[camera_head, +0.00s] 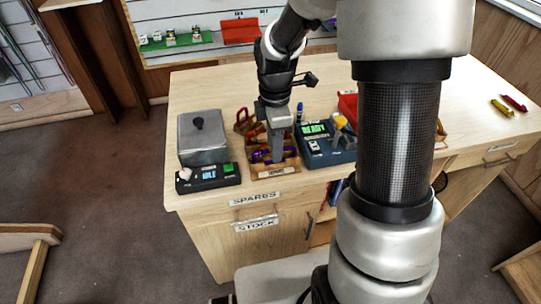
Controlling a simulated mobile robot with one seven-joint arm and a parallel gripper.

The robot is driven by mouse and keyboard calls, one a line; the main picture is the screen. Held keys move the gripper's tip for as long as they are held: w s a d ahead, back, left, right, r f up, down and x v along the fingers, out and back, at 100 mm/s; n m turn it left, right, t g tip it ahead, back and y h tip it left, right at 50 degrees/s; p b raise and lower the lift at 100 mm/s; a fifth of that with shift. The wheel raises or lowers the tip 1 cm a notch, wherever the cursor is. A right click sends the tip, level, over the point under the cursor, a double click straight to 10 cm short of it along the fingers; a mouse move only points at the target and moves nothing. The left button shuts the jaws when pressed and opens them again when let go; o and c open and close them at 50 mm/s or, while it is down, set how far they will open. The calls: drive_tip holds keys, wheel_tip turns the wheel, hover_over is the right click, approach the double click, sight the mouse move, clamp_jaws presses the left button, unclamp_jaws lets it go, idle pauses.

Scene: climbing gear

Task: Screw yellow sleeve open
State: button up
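My gripper (277,157) points down into a small wooden tray (280,170) on the counter. Its fingers show edge-on as one grey bar, so I cannot tell whether they are open or shut. Purple pieces (262,155) and orange-brown pieces lie in the tray beside the fingers; they look like carabiners, partly hidden by the gripper. I cannot make out a yellow sleeve on any of them. A small yellow part (340,121) shows on the blue device right of the tray; I cannot tell what it is.
The blue device (318,155) with a green READY display stands close right of the tray. A grey metal box (203,136) and a black unit (206,180) with a display stand left. Red and yellow items (508,105) lie far right. The counter (225,85) is clear at the back left.

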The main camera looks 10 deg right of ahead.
drive_tip(key=shift+s, duration=0.65)
drive_tip(key=shift+f, duration=0.15)
drive_tip(key=shift+f+b, duration=1)
drive_tip(key=shift+f, duration=0.3)
drive_tip(key=shift+w, duration=0.8)
drive_tip(key=shift+r, duration=0.15)
drive_tip(key=shift+r+p, duration=1.35)
drive_tip(key=shift+a+f, duration=0.1)
